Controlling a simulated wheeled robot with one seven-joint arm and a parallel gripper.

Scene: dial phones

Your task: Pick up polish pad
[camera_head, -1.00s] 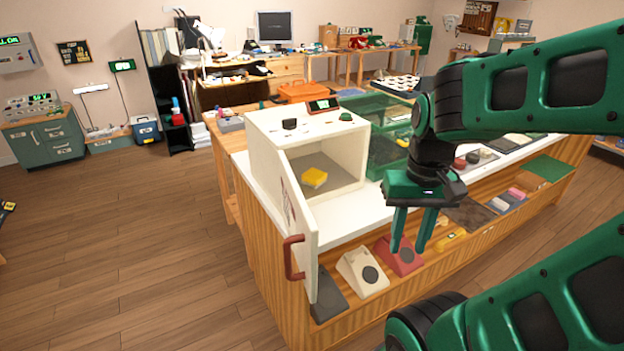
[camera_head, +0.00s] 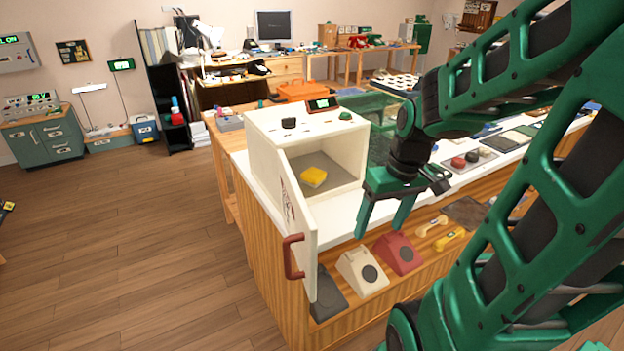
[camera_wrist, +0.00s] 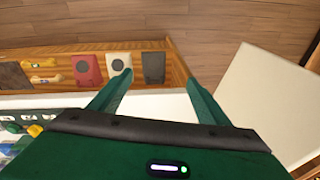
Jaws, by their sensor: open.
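A yellow pad (camera_head: 313,177), which looks like the polish pad, lies inside the open white box (camera_head: 335,140) on the counter in the head view. The box's door (camera_head: 299,205) stands open, with a red handle. My gripper (camera_head: 381,232) is open and empty, fingers pointing down, to the right of the box and apart from the pad. In the wrist view my gripper (camera_wrist: 158,95) shows its two fingers spread with nothing between them. The pad cannot be seen in the wrist view.
A white phone (camera_head: 362,272), a red phone (camera_head: 398,254) and a dark block (camera_head: 326,295) sit on the shelf below the counter. A green transparent case (camera_head: 365,105) stands behind the box. Floor at left (camera_head: 140,260) is clear.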

